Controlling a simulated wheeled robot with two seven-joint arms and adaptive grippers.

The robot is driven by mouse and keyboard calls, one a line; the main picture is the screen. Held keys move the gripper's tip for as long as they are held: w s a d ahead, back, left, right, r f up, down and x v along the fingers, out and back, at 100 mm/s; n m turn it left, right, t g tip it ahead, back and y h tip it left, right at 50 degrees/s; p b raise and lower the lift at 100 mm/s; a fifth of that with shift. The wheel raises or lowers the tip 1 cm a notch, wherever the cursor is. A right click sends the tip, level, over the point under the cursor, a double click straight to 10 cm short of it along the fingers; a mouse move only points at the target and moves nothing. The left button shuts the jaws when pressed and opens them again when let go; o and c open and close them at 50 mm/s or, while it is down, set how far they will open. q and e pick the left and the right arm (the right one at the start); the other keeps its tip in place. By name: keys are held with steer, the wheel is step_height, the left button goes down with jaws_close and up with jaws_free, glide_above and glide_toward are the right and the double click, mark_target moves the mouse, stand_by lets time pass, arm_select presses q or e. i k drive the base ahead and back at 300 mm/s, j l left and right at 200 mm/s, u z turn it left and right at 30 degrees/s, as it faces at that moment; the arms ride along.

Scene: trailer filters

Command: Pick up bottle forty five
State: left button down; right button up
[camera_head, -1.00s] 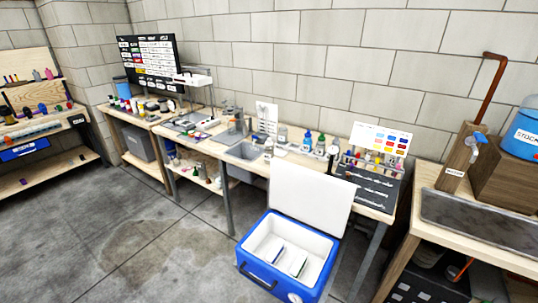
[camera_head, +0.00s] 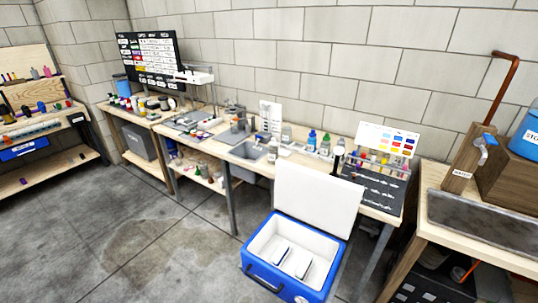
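I cannot read any label that marks bottle forty five. Several small bottles stand on the middle bench, among them a blue bottle (camera_head: 312,138), a green-tinted bottle (camera_head: 325,145) and a grey-white bottle (camera_head: 286,136). Coloured bottles (camera_head: 126,104) also stand at the left end of the benches, and a few sit on the lower shelf, including a green one (camera_head: 203,170). Neither of my grippers shows in the head view.
A blue cooler (camera_head: 275,279) stands open on the floor before the middle bench (camera_head: 230,143), two small items inside. A workbench (camera_head: 55,127) is at left. The floor (camera_head: 130,230) at front left is clear.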

mark_target(273, 151)
steer(key=i+j+u, duration=0.25)
steer(key=i+j, duration=0.5)
steer(key=i+j+u, duration=0.3)
steer(key=i+j, duration=0.4)
steer(key=i, duration=0.1)
